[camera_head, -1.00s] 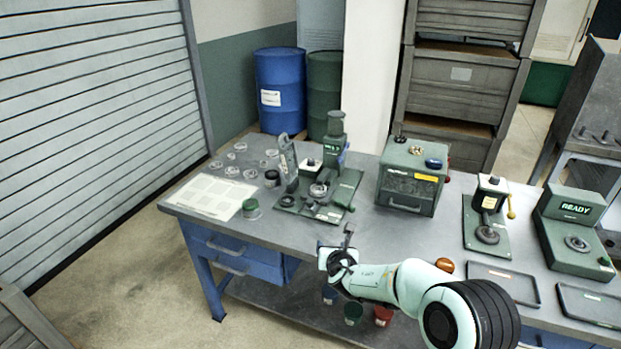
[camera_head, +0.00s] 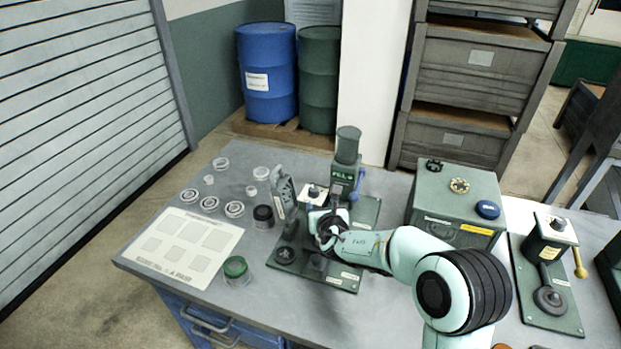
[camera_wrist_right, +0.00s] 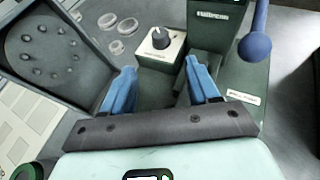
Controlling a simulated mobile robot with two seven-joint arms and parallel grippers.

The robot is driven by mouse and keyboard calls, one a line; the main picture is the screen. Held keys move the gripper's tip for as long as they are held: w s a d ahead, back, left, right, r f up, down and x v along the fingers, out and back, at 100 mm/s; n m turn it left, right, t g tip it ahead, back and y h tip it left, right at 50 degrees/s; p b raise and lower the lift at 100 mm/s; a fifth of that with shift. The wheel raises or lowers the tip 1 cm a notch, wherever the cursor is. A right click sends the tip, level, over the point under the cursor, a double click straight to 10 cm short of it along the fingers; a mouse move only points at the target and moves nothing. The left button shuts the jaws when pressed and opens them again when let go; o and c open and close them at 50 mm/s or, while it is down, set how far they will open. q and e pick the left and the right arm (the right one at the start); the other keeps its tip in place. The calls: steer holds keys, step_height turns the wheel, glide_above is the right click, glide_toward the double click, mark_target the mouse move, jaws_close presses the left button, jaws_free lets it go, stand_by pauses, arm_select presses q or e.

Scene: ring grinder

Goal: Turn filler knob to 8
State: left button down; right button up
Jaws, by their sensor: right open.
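The filler knob (camera_head: 314,191) is a black dial on a small white box at the left of the green filler machine (camera_head: 346,180). The filler knob also shows in the right wrist view (camera_wrist_right: 158,38), just beyond the fingertips, with its label too small to read. My right gripper (camera_head: 328,230) is over the machine's base plate, on the near side of the knob. In the right wrist view my right gripper (camera_wrist_right: 160,80) shows two blue fingers spread apart with nothing between them. The fingers are apart from the knob. My left gripper is not in view.
A dark perforated upright plate (camera_wrist_right: 55,50) stands left of the fingers. A blue ball-ended lever (camera_wrist_right: 255,45) stands to the right. Clear dishes, a dark jar (camera_head: 263,216) and a green-lidded jar (camera_head: 237,270) are at the left. A green box (camera_head: 455,203) stands to the right.

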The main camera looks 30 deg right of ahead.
mark_target(314, 191)
steer(key=shift+w+d, duration=0.1)
steer(key=shift+w, duration=0.4)
steer(key=p+x, duration=0.4)
steer(key=x, duration=0.7)
steer(key=shift+w+d, duration=0.1)
steer(key=shift+w, duration=0.1)
steer(key=shift+w+d+f, duration=0.2)
steer(key=shift+w+f, duration=0.15)
steer(key=shift+w, duration=0.05)
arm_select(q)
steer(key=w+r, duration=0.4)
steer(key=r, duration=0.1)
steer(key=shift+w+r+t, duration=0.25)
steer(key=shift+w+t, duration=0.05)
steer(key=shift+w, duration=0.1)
arm_select(e)
steer(key=shift+s, duration=0.1)
steer(key=shift+c, duration=1.2)
steer(key=c, duration=0.8)
